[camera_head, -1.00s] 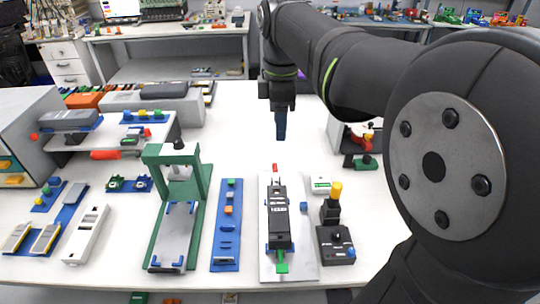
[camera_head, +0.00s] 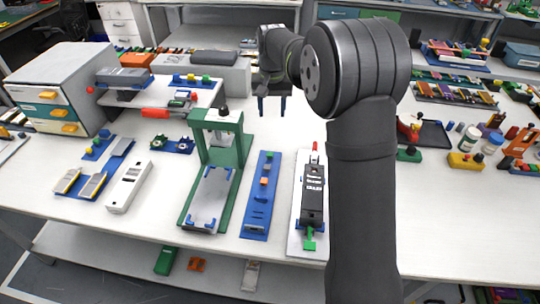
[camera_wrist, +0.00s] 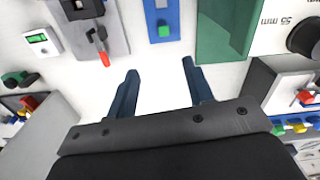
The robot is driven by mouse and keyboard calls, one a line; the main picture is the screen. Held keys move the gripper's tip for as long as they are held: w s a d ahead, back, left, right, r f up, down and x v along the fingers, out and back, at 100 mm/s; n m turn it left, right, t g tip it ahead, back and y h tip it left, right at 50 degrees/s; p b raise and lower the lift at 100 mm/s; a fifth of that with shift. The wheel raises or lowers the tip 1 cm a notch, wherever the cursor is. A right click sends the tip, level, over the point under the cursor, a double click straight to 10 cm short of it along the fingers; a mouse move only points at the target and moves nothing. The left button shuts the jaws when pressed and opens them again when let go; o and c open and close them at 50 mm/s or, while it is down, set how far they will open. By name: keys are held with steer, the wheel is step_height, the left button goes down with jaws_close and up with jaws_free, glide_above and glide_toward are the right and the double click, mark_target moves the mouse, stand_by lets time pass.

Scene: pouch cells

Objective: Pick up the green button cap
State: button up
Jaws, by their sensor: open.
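A small green cap (camera_head: 206,79) stands at the right end of a row with a yellow and a blue cap, on a blue holder (camera_head: 184,84) on the white raised shelf. In the wrist view a green cap (camera_wrist: 278,131) shows at the lower right beside a yellow one. A green block (camera_wrist: 164,29) on a blue strip also shows at the top of the wrist view; I cannot tell for certain which is the button cap. My gripper (camera_head: 272,108) points down, open and empty, over bare table to the right of the shelf.
A green press frame (camera_head: 216,150) stands front left of my gripper. The blue strip (camera_head: 257,215) and a dark device on a grey plate (camera_head: 296,240) lie in front. A grey cabinet (camera_head: 60,72) is at the left. Bare white table lies beneath my gripper.

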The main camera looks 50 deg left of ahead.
steer(key=a+f+m, duration=0.1)
steer(key=a+f, duration=0.1)
glide_above(270, 155)
steer(key=a, duration=0.1)
steer(key=shift+m, duration=0.3)
step_height(270, 155, down, 12)
steer(key=shift+s, duration=0.15)
steer(key=shift+d+f, duration=0.2)
steer(key=shift+f, duration=1.15)
steer(key=shift+d+f, duration=0.15)
steer(key=shift+f, duration=1.2)
jaws_close()
